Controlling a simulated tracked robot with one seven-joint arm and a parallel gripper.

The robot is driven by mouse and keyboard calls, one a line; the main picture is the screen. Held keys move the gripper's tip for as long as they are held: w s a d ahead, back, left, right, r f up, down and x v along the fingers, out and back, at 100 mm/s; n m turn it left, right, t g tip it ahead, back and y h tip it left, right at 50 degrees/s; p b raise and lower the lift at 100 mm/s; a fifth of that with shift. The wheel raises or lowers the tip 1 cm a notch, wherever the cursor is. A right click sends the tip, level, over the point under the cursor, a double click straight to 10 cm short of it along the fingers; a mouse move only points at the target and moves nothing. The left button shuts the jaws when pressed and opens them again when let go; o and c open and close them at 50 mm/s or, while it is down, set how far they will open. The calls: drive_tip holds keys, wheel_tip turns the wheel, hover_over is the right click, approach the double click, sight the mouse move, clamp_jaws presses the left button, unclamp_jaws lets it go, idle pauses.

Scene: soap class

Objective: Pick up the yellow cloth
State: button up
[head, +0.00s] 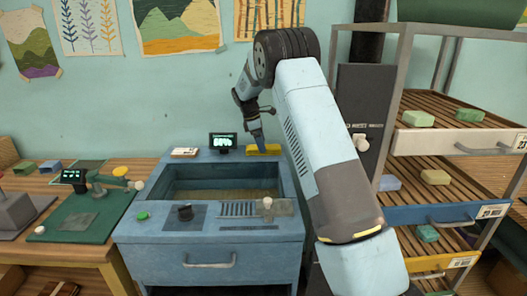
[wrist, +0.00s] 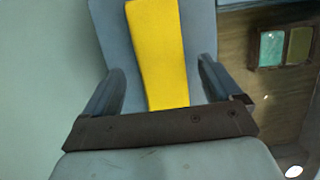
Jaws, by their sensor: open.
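The yellow cloth (head: 263,149) lies on the back right rim of the blue basin unit (head: 210,250) in the head view. In the wrist view the yellow cloth (wrist: 157,55) is a long flat strip on a grey-blue surface. My gripper (head: 260,142) is above or at the cloth, pointing down. In the wrist view my gripper (wrist: 163,85) is open, with one finger on each side of the strip and gaps between. Its palm bar hides the near end of the cloth. I cannot tell how far the fingertips are above the surface.
The wall is close behind. A slatted rack (head: 455,140) with soap bars is at the right. A wooden table (head: 45,190) with a green device is at the left.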

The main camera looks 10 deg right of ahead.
drive_tip(key=shift+x, duration=0.95)
drive_tip(key=shift+c, duration=0.3)
drive_tip(key=c, duration=1.2)
drive_tip(key=shift+o, duration=0.2)
drive_tip(key=shift+r, duration=0.65)
drive_tip(key=s+a+r, duration=0.2)
drive_tip(key=s+r, duration=0.9)
drive_tip(key=s, duration=0.3)
drive_tip(key=shift+a+r, duration=0.3)
drive_tip(key=shift+r, duration=0.1)
